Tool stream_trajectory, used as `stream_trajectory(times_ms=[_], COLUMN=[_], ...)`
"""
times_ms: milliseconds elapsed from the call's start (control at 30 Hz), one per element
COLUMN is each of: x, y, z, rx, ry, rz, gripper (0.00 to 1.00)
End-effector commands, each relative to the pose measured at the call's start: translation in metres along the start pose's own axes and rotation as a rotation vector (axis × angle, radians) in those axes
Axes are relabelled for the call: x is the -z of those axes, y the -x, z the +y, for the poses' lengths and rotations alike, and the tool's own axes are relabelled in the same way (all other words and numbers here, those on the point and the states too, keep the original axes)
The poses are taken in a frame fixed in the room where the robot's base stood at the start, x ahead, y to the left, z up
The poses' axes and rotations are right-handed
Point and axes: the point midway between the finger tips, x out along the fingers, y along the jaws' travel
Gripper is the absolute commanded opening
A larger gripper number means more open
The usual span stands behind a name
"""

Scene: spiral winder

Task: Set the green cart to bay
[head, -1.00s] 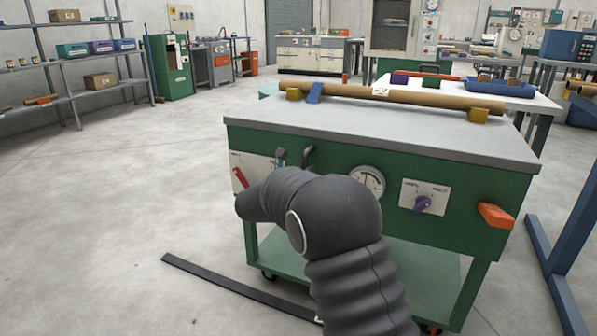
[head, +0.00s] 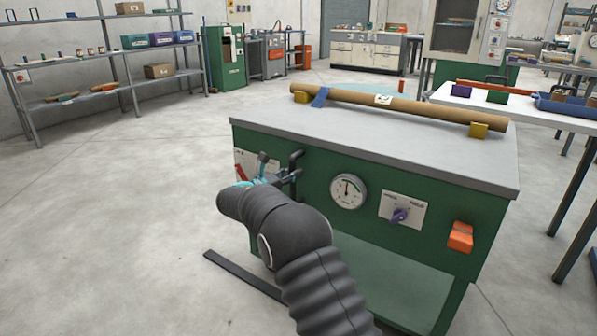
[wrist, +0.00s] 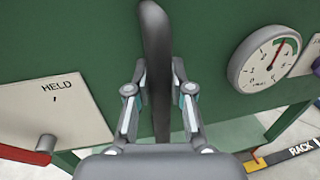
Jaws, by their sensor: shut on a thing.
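The green cart (head: 430,225) has a grey top and stands in front of me. A black upright handle (head: 296,165) sticks out of its front panel. My gripper (head: 282,180) is shut on this handle, partly hidden by my wrist in the head view. In the wrist view the dark handle (wrist: 156,70) runs between the two fingers of my gripper (wrist: 160,92). Left of it is a white plate (wrist: 52,108) reading HELD, with a red lever. Right of it are a round gauge (head: 348,191), a purple knob (head: 399,215) and an orange block (head: 461,237).
A brown tube (head: 420,109) lies on yellow supports on the cart top. A black strip (head: 238,273) lies on the floor at the cart's left. A white table (head: 490,104) stands behind right, shelving (head: 110,95) at back left. The left floor is open.

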Motion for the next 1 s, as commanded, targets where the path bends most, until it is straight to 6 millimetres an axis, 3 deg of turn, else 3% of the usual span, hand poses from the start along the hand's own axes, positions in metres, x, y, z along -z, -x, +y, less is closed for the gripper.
stream_trajectory(times_ms=[467,500,567,1000], x=[-0.001,-0.001,-0.001,-0.001], y=[0.008,0.008,0.009,0.022], z=[0.006,0.007,0.007,0.010], rx=[-0.009,-0.009,-0.010,-0.018], ry=[-0.001,-0.001,-0.001,-0.001], rz=[-0.002,-0.002,-0.002,-0.001], gripper=[0.00,0.31,0.46,0.47])
